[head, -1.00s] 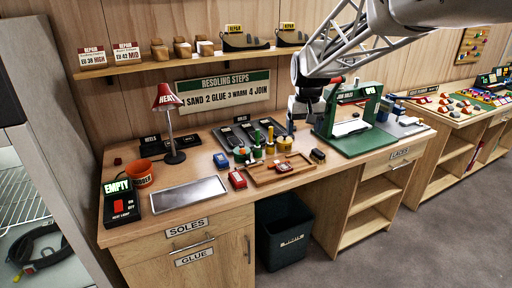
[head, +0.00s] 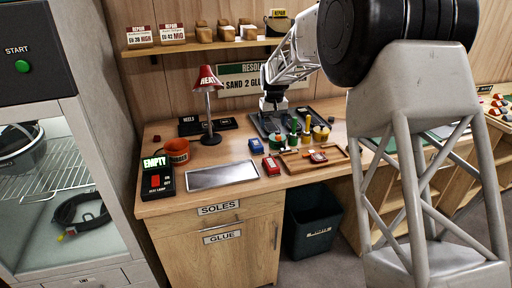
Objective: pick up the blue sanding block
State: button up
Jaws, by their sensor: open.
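The blue sanding block (head: 255,145) lies on the workbench, behind a similar red block (head: 271,166) and to the right of the grey metal plate (head: 222,175). Nothing covers it in the head view. My gripper (head: 273,106) hangs pointing down over the back of the bench, above the dark trays, behind and slightly right of the blue block. It is apart from the block. It is small in view, with its jaws open and nothing seen between them.
Green and yellow pots (head: 294,138) stand right of the blue block, behind a wooden tray (head: 335,161). A red lamp (head: 207,105), orange pot (head: 176,150) and black switch box (head: 158,180) stand to the left.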

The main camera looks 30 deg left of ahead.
send_over(256, 143)
jog(key=shift+n, duration=0.4)
notch_tip(256, 143, down, 5)
jog(key=shift+a+f, duration=0.1)
jog(key=shift+s, duration=0.1)
jog(key=shift+f, duration=1.25)
jog(key=shift+w+f, duration=0.15)
jog(key=shift+f, duration=1.15)
jog(key=shift+w+f, duration=0.1)
jog(key=shift+f, duration=1.2)
jog(key=c, duration=1.1)
